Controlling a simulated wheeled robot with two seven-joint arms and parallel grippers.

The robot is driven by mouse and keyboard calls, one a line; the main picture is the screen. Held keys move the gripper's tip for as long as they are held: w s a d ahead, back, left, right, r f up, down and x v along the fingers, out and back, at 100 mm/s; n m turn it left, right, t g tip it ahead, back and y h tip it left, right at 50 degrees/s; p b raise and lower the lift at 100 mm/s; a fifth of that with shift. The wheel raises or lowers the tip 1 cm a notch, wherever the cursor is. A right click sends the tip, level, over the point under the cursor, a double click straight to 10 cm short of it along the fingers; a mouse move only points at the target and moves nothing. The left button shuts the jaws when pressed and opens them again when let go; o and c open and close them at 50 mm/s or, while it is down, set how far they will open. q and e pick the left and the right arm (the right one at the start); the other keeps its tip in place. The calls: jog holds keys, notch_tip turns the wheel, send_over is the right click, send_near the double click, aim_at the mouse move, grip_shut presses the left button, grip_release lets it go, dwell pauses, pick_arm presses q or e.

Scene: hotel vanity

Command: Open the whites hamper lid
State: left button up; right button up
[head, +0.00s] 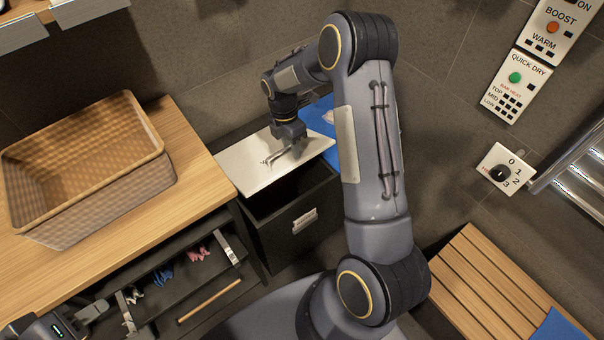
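The hamper (268,241) is a dark box with a pale label on its front, left of my large arm. Its white lid (240,167) stands partly raised, with a dark opening showing below its near edge. A thin metal handle (272,160) is on the lid's top. My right gripper (289,142) points down at the handle's far end; its fingertips are too small to tell if they grip it. My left gripper (92,312) is at the lower left, by the open drawer, away from the hamper. Its finger gap is not clear.
A woven basket (85,155) sits on the wooden counter (195,180). An open dark drawer (170,283) holds small pink and blue items. A blue surface (322,117) lies behind the lid. A slatted bench (490,290) and wall switches (513,85) are at the right.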

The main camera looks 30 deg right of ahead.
aim_at(297, 164)
jog(key=s+f+b, duration=0.1)
jog(key=s+f+t+b, duration=0.1)
jog(key=f, duration=0.1)
jog(key=f+t+b, duration=0.1)
jog(key=f+b, duration=0.1)
jog(key=shift+s+d+f, duration=0.1)
jog(key=shift+s+f, duration=0.1)
jog(key=shift+s, duration=0.2)
